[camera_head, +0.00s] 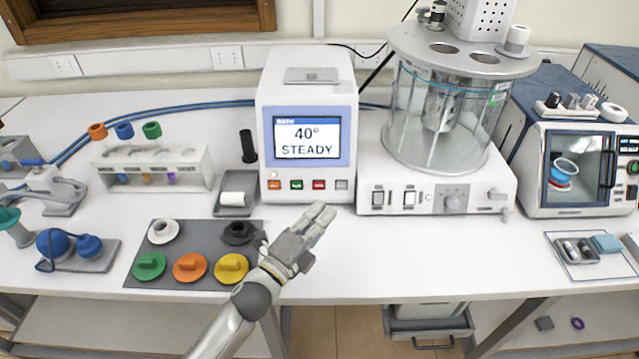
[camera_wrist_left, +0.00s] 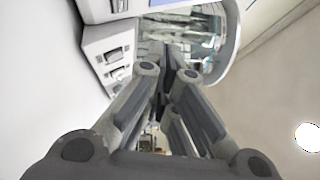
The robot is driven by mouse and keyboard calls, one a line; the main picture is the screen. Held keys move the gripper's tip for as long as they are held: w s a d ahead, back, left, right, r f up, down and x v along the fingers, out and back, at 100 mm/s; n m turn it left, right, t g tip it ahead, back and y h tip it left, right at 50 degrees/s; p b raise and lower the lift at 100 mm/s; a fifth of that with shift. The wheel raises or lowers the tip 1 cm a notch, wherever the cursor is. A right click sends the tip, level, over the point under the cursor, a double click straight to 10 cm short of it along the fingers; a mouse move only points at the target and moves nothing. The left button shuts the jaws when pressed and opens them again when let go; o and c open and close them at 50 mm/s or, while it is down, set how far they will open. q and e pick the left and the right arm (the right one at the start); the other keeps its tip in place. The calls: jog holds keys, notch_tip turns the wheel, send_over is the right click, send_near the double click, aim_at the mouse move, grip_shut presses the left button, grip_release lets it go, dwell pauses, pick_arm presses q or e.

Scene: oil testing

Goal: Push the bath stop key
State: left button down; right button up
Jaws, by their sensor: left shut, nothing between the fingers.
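The white control unit (camera_head: 308,110) stands at the middle of the bench, its screen (camera_head: 306,137) reading "40° STEADY". Below the screen is a row of small keys: an orange key (camera_head: 274,185), a green key (camera_head: 296,185), a red key (camera_head: 319,185) and a grey key (camera_head: 341,185). Their labels are too small to read. My left gripper (camera_head: 321,213) is shut and empty, in front of the unit and just below the red and grey keys in the picture. In the left wrist view its fingers (camera_wrist_left: 167,58) come together, pointing toward the glass bath (camera_wrist_left: 205,45).
The glass bath (camera_head: 443,115) on its white base (camera_head: 435,188) stands right of the unit. A grey mat (camera_head: 203,275) with coloured caps lies at the left front. A tube rack (camera_head: 155,170) stands behind it. Bench space right of my gripper is clear.

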aim_at(319, 186)
pick_arm(q)
jog(key=w+f+b, duration=0.1)
jog(key=w, duration=0.1)
jog(key=w+f+b, duration=0.1)
jog(key=w+b, duration=0.1)
jog(key=w, duration=0.1)
jog(key=w+f+b, duration=0.1)
jog(key=w, duration=0.1)
jog(key=shift+w+d+f+b, duration=0.1)
jog(key=shift+w+d+b, duration=0.05)
jog(key=shift+b, duration=0.2)
jog(key=shift+w+f+b, duration=0.1)
jog(key=shift+w+b, duration=0.2)
jog(key=shift+w, duration=0.3)
jog(key=shift+w, duration=0.1)
dwell(0.7)
jog(key=shift+w+f+b, duration=0.1)
jog(key=shift+w+b, duration=0.2)
jog(key=shift+b, duration=0.05)
jog(key=shift+w+f+b, duration=0.15)
jog(key=shift+w+b, duration=0.15)
jog(key=shift+w, duration=0.05)
dwell(0.5)
dwell(0.4)
jog(key=shift+s+r+p, duration=0.3)
jog(key=shift+s+p, duration=0.3)
jog(key=shift+s, duration=0.2)
